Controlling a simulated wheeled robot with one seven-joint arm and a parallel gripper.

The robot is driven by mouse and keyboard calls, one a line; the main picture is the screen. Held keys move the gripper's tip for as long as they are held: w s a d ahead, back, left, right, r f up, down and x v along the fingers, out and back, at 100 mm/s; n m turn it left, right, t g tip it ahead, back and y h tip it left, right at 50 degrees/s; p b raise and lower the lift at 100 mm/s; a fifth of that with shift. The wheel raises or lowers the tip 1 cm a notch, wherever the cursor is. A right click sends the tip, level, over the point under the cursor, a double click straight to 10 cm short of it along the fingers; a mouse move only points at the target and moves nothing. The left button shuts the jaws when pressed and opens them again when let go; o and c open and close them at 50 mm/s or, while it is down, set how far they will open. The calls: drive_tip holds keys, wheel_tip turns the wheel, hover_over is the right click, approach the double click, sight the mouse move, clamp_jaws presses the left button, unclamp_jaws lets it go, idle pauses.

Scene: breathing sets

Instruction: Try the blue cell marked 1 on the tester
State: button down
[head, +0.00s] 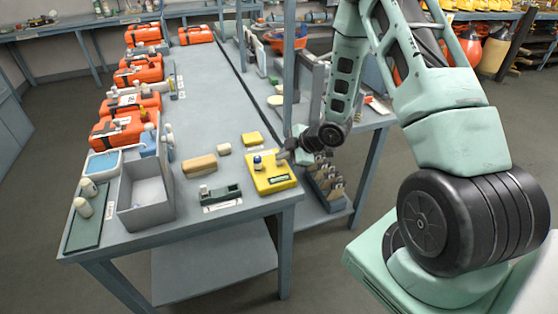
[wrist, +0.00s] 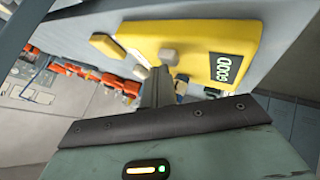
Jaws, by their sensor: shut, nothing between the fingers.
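The yellow tester (head: 283,182) sits near the front right corner of the bench.
A dark green holder (head: 232,191) with a pale piece on it lies left of the tester. A tan block (head: 200,165), a yellow block (head: 251,139) and an open grey bin (head: 128,196) are nearby. Orange cases (head: 117,131) line the left side. A grey post (head: 289,70) rises behind my gripper.

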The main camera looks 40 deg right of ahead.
sight(282, 162)
drive_tip(key=shift+r+p, duration=0.4)
drive_tip(key=shift+r, duration=0.3)
drive_tip(key=shift+r+p, duration=1.9)
drive_tip(key=shift+r, duration=0.65)
